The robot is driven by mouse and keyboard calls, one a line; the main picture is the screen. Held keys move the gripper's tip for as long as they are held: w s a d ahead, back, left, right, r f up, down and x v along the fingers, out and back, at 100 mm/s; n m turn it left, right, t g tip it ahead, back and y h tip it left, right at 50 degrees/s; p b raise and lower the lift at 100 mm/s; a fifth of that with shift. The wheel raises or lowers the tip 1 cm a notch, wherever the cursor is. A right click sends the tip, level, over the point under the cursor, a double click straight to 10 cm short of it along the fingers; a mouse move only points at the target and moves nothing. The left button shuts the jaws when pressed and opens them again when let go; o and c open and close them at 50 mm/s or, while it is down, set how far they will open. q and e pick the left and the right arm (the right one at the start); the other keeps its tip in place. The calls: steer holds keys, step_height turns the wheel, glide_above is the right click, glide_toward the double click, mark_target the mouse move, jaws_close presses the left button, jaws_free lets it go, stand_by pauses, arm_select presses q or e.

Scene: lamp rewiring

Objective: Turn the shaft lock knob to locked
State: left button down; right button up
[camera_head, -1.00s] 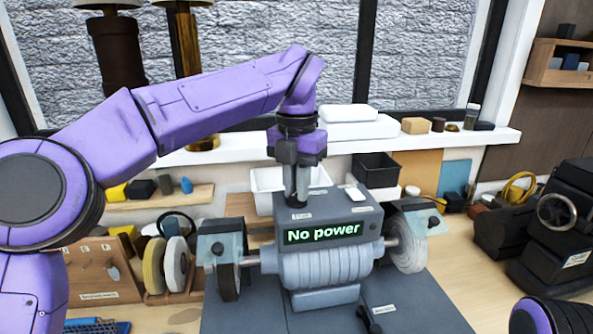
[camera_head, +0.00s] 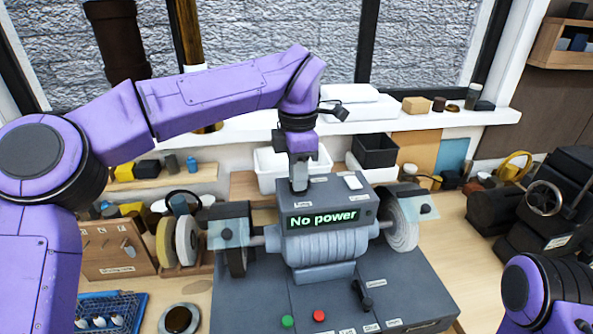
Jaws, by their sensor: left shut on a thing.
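A grey bench grinder (camera_head: 322,243) stands on the bench, with a wheel on each side and a green "No power" display (camera_head: 323,218). My left gripper (camera_head: 299,187) points straight down onto the left part of the grinder's top. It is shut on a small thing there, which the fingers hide. It is probably the shaft lock knob, but I cannot see its setting. A small label (camera_head: 303,203) is in front of the fingers, too small to read surely. My right arm shows at the lower right, but its gripper is not in view.
A white switch (camera_head: 352,182) sits right of the gripper on the grinder's top. Green (camera_head: 287,321) and red (camera_head: 319,315) buttons and a black lever (camera_head: 362,294) are in front. A wheel rack (camera_head: 120,252) stands left, a dark machine (camera_head: 560,215) right.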

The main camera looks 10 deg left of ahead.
arm_select(q)
steer(key=shift+d+f+m, duration=0.1)
steer(key=shift+f+m, duration=0.2)
steer(key=shift+m, duration=0.3)
steer(key=c, duration=1.1)
jaws_free()
steer(key=shift+c, duration=0.2)
steer(key=shift+o, duration=0.2)
steer(key=shift+w+d+r, duration=0.1)
steer(key=shift+d, duration=0.1)
step_height(320, 180, up, 10)
steer(key=shift+r, duration=0.25)
